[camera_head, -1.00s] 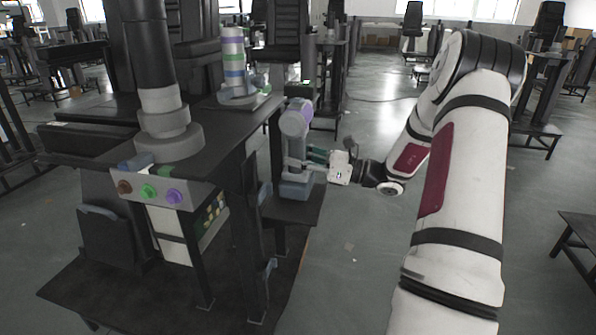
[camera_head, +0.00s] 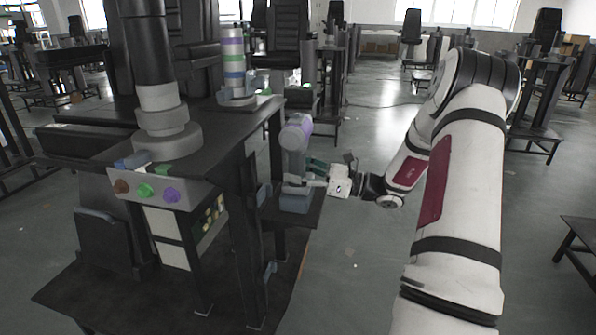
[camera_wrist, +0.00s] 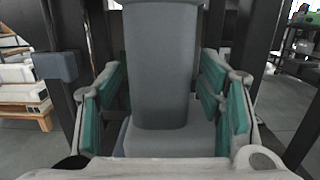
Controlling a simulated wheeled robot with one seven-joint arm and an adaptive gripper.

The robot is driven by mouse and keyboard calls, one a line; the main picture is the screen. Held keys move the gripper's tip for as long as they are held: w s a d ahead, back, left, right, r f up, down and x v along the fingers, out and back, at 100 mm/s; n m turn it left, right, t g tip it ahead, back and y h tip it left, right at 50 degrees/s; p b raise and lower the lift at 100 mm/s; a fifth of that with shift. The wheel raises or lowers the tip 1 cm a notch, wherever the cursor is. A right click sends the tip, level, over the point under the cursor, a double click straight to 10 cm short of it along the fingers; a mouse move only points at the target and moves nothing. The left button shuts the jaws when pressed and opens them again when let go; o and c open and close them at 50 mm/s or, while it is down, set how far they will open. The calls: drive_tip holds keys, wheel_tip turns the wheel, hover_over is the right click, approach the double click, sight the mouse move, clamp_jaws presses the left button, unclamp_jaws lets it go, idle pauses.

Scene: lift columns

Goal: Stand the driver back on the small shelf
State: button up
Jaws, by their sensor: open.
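The driver (camera_head: 296,134), grey with a purple band on its head, stands upright on its grey block-shaped base (camera_head: 296,203). It is on the small shelf (camera_head: 311,217) at the right side of the workstation. My gripper (camera_head: 306,171) is at the driver's lower handle, coming from the right. In the wrist view the grey handle (camera_wrist: 160,70) stands between the green-padded fingers of my open gripper (camera_wrist: 165,100), with gaps visible on both sides. The driver's head is out of the wrist view.
The workstation table (camera_head: 215,150) stands left of the shelf, with a column of coloured rings (camera_head: 233,62) and a panel of coloured buttons (camera_head: 147,190). A dark table leg (camera_head: 250,230) is close to the shelf. The floor (camera_head: 350,290) to the right is clear.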

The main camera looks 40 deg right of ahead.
drive_tip(key=shift+r, duration=0.1)
drive_tip(key=shift+s+d, duration=0.1)
drive_tip(key=p+v, duration=0.3)
drive_tip(key=v, duration=0.8)
drive_tip(key=shift+s+d, duration=0.15)
drive_tip(key=shift+s, duration=0.15)
